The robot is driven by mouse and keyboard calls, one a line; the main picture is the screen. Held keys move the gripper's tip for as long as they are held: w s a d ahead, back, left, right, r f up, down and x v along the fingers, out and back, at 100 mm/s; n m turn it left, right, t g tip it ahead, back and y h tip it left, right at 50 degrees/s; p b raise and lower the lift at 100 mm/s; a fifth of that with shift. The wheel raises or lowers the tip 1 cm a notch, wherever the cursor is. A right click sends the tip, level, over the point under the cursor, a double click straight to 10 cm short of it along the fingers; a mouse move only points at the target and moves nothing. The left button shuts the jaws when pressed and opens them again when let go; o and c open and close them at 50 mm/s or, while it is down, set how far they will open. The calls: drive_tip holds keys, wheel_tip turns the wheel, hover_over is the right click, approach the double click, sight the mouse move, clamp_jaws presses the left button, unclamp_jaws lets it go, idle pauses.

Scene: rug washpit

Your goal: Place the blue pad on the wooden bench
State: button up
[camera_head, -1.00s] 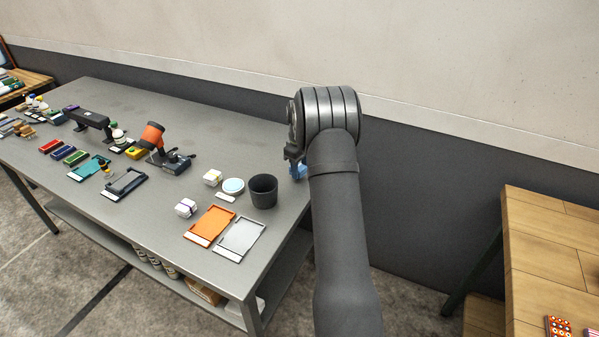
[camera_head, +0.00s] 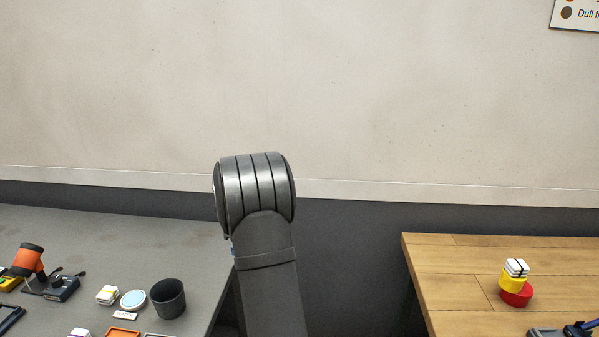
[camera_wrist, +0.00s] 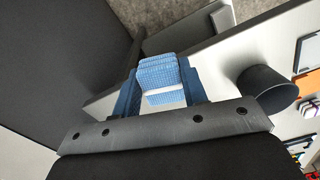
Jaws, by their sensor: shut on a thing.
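The blue pad (camera_wrist: 158,78) is a textured blue block with a white band. In the wrist view it sits between the two fingers of my gripper (camera_wrist: 160,92), which is shut on it. It is held out near the edge of the grey table. In the head view my arm hides nearly all of the gripper and pad. The wooden bench (camera_head: 455,258) is at the right in the head view, a plank top separated from the grey table by a gap.
On the bench stand a yellow and red stack (camera_head: 515,288) and a dark device (camera_head: 560,331). The bench's left part looks bare. The grey table (camera_head: 110,235) at left holds a black cup (camera_head: 168,298), a round white-blue dish (camera_head: 133,300) and an orange-headed tool (camera_head: 30,260). A wall stands behind.

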drive_tip(key=s+d+f+m, duration=0.5)
drive_tip(key=d+f+m, duration=0.35)
drive_tip(key=d, duration=0.35)
drive_tip(key=s+d+f+m, duration=0.5)
drive_tip(key=d+f+m, duration=0.3)
drive_tip(key=d, duration=0.4)
drive_tip(key=w+a+r+n, duration=0.3)
drive_tip(key=a+r+n, duration=0.2)
drive_tip(key=a, duration=0.3)
drive_tip(key=w+a+r+n, duration=0.3)
drive_tip(key=a+r+n, duration=0.3)
drive_tip(key=a, duration=0.3)
drive_tip(key=w+a+r+n, duration=0.4)
drive_tip(key=a+r+n, duration=0.2)
drive_tip(key=a, duration=0.2)
drive_tip(key=shift+a+r, duration=0.3)
drive_tip(key=shift+r, duration=0.05)
drive_tip(key=shift+f, duration=0.1)
hover_over(207, 275)
drive_tip(key=f, duration=0.6)
drive_tip(key=shift+d+f, duration=0.3)
drive_tip(key=shift+d, duration=0.05)
drive_tip(key=shift+a+f, duration=0.15)
drive_tip(key=shift+f, duration=0.45)
drive_tip(key=shift+a+f, duration=0.15)
drive_tip(key=shift+f, duration=1.2)
